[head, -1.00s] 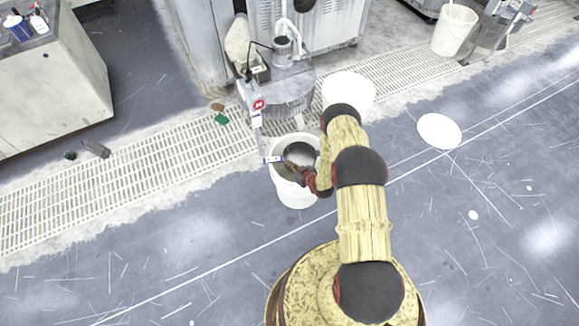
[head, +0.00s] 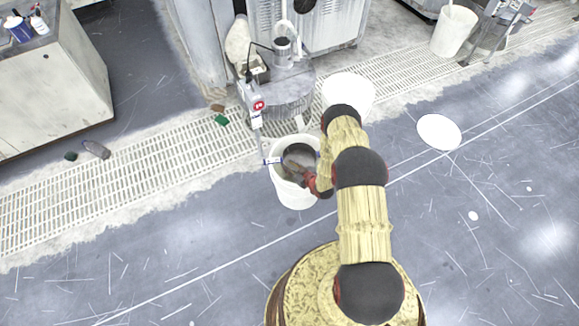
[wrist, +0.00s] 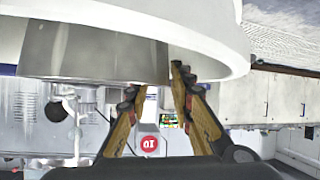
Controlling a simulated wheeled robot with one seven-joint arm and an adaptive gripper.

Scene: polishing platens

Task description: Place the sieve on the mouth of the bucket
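The white bucket (head: 290,197) stands upright on the floor, left of my arm in the head view. The grey metal sieve (head: 300,155) is at its mouth, within the rim. In the wrist view, the white bucket rim (wrist: 215,45) curves across the top, and the sieve's grey wall (wrist: 85,52) stands out past it. My gripper (head: 307,181) is at the near right side of the bucket mouth. In the wrist view the fingers (wrist: 157,82) are apart, close to the sieve wall. Contact with the sieve cannot be told.
A machine (head: 285,95) with a red-marked post stands behind the bucket. Another white bucket (head: 348,88) is behind my arm. A white disc (head: 439,131) lies on the floor at right. A floor grate (head: 130,175) runs behind. The floor at front left is clear.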

